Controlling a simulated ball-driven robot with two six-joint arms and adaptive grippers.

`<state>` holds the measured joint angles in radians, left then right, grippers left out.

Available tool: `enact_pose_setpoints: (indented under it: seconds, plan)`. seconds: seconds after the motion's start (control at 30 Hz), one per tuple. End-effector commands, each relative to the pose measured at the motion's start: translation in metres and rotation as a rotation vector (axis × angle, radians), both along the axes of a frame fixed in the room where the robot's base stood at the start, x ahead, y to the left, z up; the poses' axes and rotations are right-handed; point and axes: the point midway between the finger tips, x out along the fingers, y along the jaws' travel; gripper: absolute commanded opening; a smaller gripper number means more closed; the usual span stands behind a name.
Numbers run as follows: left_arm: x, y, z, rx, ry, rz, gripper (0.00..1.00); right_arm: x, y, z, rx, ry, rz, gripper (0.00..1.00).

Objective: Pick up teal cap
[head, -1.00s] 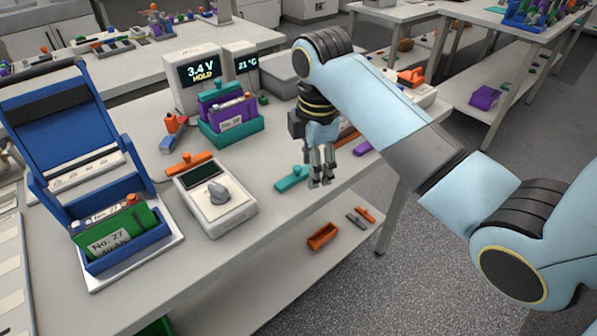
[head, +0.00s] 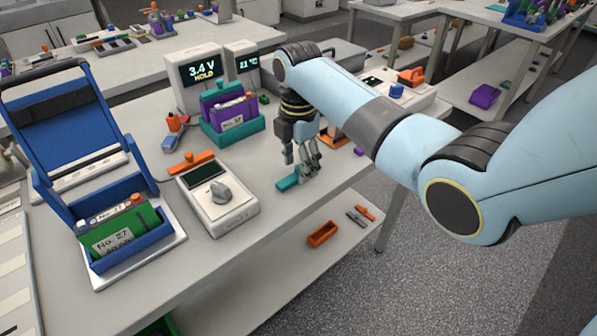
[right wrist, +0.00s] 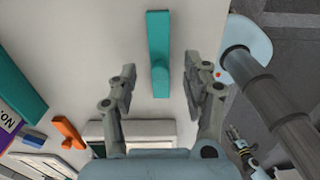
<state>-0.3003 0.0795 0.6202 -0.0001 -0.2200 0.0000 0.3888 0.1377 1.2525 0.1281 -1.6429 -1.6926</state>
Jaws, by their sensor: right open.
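The teal cap (head: 289,183) is a bar with a small round knob, lying on the workbench near its front edge. In the right wrist view the teal cap (right wrist: 158,40) lies lengthwise, its knob end between and slightly beyond my fingertips. My right gripper (head: 305,174) is open above the cap, fingers pointing down, and partly hides its right end.
A meter with a grey knob (head: 222,212) stands left of the cap. Behind are a teal holder (head: 232,135) with a purple pack and a 3.4 V display (head: 200,75). An orange cap (head: 190,163) lies behind the meter. A blue cradle (head: 135,250) holds a green pack.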

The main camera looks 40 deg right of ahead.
Motion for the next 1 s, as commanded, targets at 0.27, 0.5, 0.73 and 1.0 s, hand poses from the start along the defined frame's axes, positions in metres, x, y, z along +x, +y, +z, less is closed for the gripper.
enact_pose_setpoints:
  seconds: [0.27,0.5,0.73,1.0]
  plan:
    - [0.000,0.001,0.000,0.001,0.000,0.000,0.49,0.000,0.000,-0.021,-0.001,-0.001,0.000,0.49]
    - [0.000,0.001,0.000,0.001,0.000,0.000,0.49,0.000,0.000,-0.021,-0.001,-0.001,0.000,0.36]
    - [0.001,0.001,0.000,0.001,-0.001,0.000,0.49,0.000,0.000,-0.021,0.000,-0.001,0.000,0.06]
    - [0.001,0.001,0.000,0.001,-0.001,0.000,0.49,0.000,0.000,-0.020,-0.001,-0.001,0.000,0.04]
